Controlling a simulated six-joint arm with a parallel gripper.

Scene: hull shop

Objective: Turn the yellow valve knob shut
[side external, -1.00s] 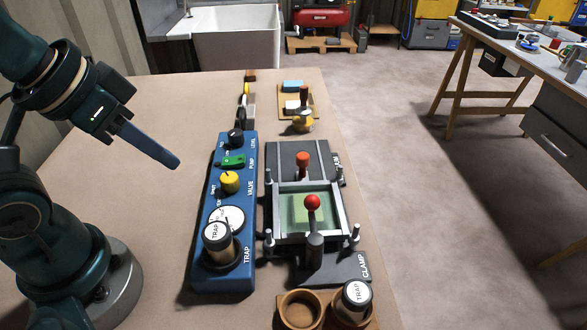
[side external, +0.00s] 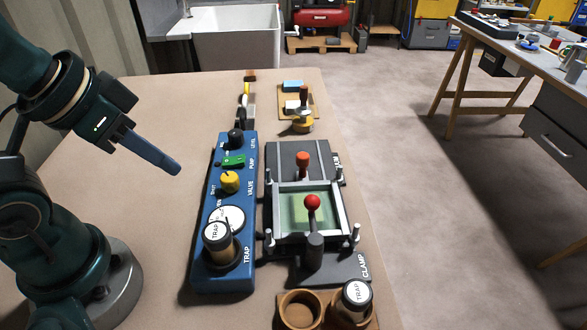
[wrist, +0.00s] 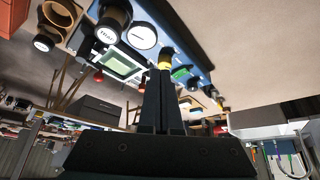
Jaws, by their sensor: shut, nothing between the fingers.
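The yellow valve knob (side external: 229,182) sits on the blue control panel (side external: 205,278), between the green pump switch (side external: 234,161) and the white round gauge (side external: 234,214). My gripper (side external: 175,168) is shut and empty, above the bench to the left of the knob and apart from it. In the wrist view, my gripper's fingers (wrist: 163,72) are together, and their tips partly cover the yellow knob (wrist: 165,64). The knob's exact pointer direction is too small to tell.
A capped trap jar (side external: 218,240) stands on the panel's near end. Right of the panel is a clamp frame (side external: 347,216) with red-topped levers. A wooden holder (side external: 301,312) with another trap jar (side external: 354,300) is at the front. Bare bench (side external: 100,180) lies left of the panel.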

